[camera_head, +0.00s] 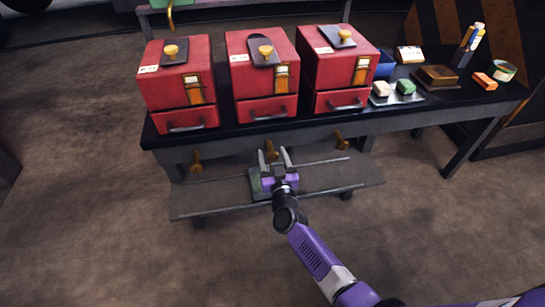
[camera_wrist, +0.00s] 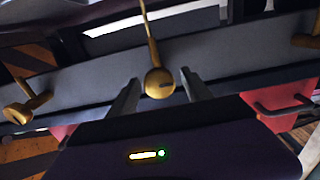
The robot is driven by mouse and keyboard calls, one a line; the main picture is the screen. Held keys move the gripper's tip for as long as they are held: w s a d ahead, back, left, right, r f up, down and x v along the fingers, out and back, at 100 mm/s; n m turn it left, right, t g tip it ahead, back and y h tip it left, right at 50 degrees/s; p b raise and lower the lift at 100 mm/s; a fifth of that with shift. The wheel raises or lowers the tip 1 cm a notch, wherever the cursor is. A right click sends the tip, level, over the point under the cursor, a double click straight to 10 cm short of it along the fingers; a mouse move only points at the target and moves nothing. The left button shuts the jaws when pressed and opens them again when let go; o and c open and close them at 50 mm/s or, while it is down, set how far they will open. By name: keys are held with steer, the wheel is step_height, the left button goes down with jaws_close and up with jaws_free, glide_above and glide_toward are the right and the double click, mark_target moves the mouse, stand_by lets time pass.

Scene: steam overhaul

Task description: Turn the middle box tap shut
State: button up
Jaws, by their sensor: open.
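The middle box tap (camera_head: 271,151) is a brass tap on the bench's front rail, below the middle red box (camera_head: 263,78). My gripper (camera_head: 275,158) is open in front of it, one finger to each side. In the wrist view the tap's round brass end (camera_wrist: 160,83) sits between the two spread fingers (camera_wrist: 160,96), with gaps showing on both sides. A thin brass lever (camera_wrist: 148,30) runs from it to the picture's top edge. The exact depth of the fingers around the tap is hard to tell.
Similar brass taps stand to the left (camera_head: 196,162) and right (camera_head: 340,141) on the rail. A lower shelf (camera_head: 220,205) lies under my gripper. Red boxes stand left (camera_head: 178,90) and right (camera_head: 335,70) on the bench, with small items further right.

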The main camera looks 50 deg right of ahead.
jaws_close()
steer(key=shift+m, duration=0.3)
steer(key=m, duration=0.3)
steer(key=shift+m, duration=0.3)
steer(key=m, duration=0.4)
steer(key=shift+s+d+f+m+b, duration=0.1)
steer(key=shift+f+m+b, duration=0.05)
steer(key=shift+m+b, duration=0.2)
steer(key=m+b, duration=0.1)
steer(key=m, duration=0.3)
steer(key=shift+f+m, duration=0.1)
steer(key=shift+m, duration=0.15)
steer(key=shift+d+m+b, duration=0.1)
steer(key=shift+m+b, duration=0.6)
steer(key=shift+m, duration=1.5)
